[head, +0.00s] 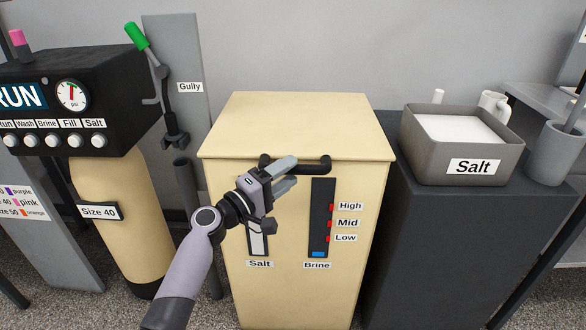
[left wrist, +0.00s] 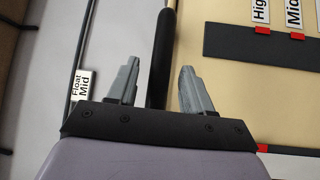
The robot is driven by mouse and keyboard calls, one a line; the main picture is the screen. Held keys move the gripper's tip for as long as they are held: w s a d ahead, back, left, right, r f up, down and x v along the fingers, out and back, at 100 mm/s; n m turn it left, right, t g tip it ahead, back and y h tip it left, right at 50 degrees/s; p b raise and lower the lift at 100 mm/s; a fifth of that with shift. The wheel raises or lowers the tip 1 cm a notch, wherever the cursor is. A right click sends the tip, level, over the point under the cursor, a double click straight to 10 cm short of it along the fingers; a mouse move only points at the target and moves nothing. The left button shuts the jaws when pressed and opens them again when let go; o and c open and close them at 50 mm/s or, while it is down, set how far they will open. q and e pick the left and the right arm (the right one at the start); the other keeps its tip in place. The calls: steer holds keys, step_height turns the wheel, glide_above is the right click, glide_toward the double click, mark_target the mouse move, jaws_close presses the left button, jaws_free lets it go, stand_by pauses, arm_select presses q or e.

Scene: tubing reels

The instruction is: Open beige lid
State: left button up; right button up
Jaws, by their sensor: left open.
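The beige lid (head: 300,120) lies flat and shut on top of the beige cabinet (head: 290,285). A black bar handle (head: 318,165) runs along the lid's front edge. My left gripper (head: 293,171) is at the front of the handle, near its middle, with its fingers open. In the left wrist view the dark handle (left wrist: 162,55) appears between the two spread grey fingers (left wrist: 160,75); I cannot tell if either finger touches it. The gripper hides part of the handle in the head view. My right gripper is not in view.
The cabinet front has Salt and Brine gauges (head: 321,220). A grey salt bin (head: 425,160) stands on a dark block at the right. A black control box (head: 110,90) on a beige tank (head: 115,225) and a green-handled lever (head: 137,37) stand at the left.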

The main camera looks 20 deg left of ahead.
arm_select(q)
steer(key=shift+x, duration=1.15)
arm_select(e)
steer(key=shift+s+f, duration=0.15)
